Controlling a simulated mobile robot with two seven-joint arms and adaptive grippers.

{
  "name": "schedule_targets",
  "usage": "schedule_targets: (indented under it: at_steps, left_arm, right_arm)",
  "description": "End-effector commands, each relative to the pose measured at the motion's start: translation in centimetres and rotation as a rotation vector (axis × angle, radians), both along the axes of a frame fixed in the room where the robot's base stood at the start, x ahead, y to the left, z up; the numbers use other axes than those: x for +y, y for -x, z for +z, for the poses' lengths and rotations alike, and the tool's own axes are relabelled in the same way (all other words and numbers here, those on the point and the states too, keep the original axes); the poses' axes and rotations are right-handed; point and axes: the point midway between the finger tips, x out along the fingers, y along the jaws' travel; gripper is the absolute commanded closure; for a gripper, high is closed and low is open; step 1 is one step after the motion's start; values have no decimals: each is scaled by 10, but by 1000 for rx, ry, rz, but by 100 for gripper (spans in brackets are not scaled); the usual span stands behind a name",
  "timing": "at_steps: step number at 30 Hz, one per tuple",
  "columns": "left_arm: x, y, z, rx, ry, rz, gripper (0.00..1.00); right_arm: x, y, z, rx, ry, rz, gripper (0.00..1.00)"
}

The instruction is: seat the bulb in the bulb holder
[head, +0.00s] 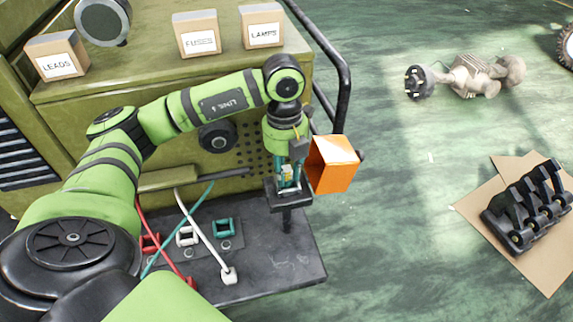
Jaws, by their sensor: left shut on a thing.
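My left gripper (289,182) points down at the right end of the dark shelf. Its teal fingers are shut on a small pale yellowish thing (288,172), which looks like the bulb and is mostly hidden by the fingers. Directly below the fingertips is a dark block on a short post (288,201), which looks like the bulb holder. The fingertips overlap the block in this view. I cannot tell whether the bulb touches the holder or is inside it. My right gripper is not in view.
An orange open box (333,164) is close to the right of the gripper. A black rail (344,95) runs behind it. Red, white and teal leads with sockets (187,236) lie on the shelf (285,262). Labelled boxes (198,34) stand on the cabinet.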

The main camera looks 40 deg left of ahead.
Motion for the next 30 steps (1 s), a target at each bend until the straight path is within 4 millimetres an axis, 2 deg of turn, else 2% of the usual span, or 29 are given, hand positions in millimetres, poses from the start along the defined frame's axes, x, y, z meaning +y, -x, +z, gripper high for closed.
schedule_targets:
  at_steps: [6,11,12,13,23,26,30]
  left_arm:
    - [0,0,-2,-1,1,0,100]
    - [0,0,-6,-1,1,0,100]
    - [0,0,-5,-1,1,0,61]
    - [0,0,-4,-1,1,0,49]
    - [0,0,-3,-1,1,0,49]
    - [0,0,2,-2,1,0,49]
    - [1,-3,19,-10,2,0,49]
  right_arm:
    - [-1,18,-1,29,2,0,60]
    - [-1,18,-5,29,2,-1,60]
    - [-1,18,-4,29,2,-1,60]
    - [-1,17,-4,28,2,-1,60]
    - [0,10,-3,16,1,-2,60]
    - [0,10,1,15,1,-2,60]
    - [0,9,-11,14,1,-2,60]
